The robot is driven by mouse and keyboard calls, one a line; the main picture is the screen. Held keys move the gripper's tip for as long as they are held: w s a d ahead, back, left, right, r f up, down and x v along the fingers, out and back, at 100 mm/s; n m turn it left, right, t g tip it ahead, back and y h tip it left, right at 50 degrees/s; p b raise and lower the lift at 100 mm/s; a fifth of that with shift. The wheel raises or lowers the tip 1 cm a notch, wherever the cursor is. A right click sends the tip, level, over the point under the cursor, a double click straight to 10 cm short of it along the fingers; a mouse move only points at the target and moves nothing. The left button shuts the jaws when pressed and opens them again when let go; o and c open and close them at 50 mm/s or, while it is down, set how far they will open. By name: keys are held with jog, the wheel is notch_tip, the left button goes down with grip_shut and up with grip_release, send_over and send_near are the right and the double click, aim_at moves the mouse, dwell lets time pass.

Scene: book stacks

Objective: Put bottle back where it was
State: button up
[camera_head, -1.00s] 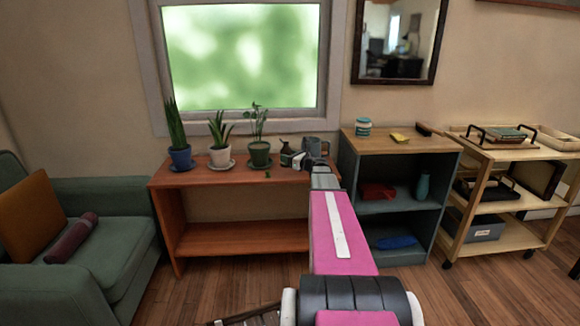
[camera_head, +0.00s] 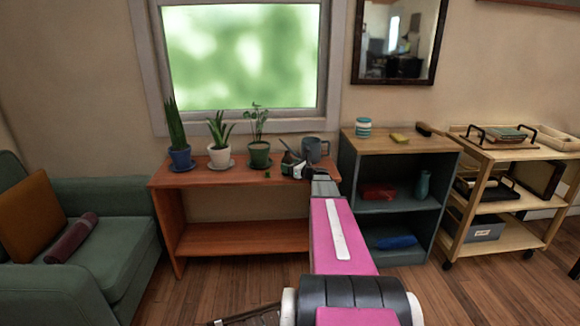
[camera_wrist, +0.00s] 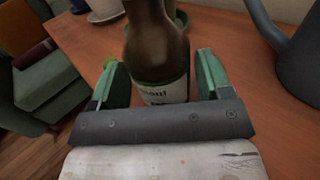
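The dark brown bottle (camera_wrist: 155,50) with a pale label stands between the two green fingers of my gripper (camera_wrist: 162,82) in the wrist view. The fingers are spread, with a narrow gap beside the bottle at the right; contact at the left is unclear. In the head view the bottle (camera_head: 291,157) is small and partly hidden by my gripper (camera_head: 297,168), above the right part of the reddish wooden shelf (camera_head: 225,176). It looks tilted there. I cannot tell whether its base touches the shelf top.
A green-potted plant (camera_head: 259,153) stands on the left, beside more potted plants. A grey shelf unit (camera_head: 349,190) adjoins at right.

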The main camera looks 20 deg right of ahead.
jog(key=shift+o, duration=0.6)
jog(key=shift+s+r, duration=0.15)
jog(key=v, duration=1.1)
jog(key=s+a+f+n+g, duration=0.3)
jog(key=a+n, duration=0.2)
jog(key=a, duration=0.2)
jog(key=s+a+f+n+g, duration=0.3)
jog(key=a+n, duration=0.1)
jog(key=a, duration=0.3)
jog(key=s+a+f+n+g, duration=0.2)
jog(key=a+f+n+g, duration=0.1)
jog(key=a+n, duration=0.3)
jog(key=s+a+f+n+g+h, duration=0.2)
jog(key=s+a+n+g+h, duration=0.1)
jog(key=s+n, duration=0.4)
jog(key=s+a+f+n+g+h, duration=0.3)
jog(key=s+a+n+h, duration=0.2)
jog(key=s+n, duration=0.3)
jog(key=shift+s+a+f+g+h, duration=0.15)
jog(key=shift+s+a+g+h, duration=0.3)
jog(key=shift+a, duration=0.2)
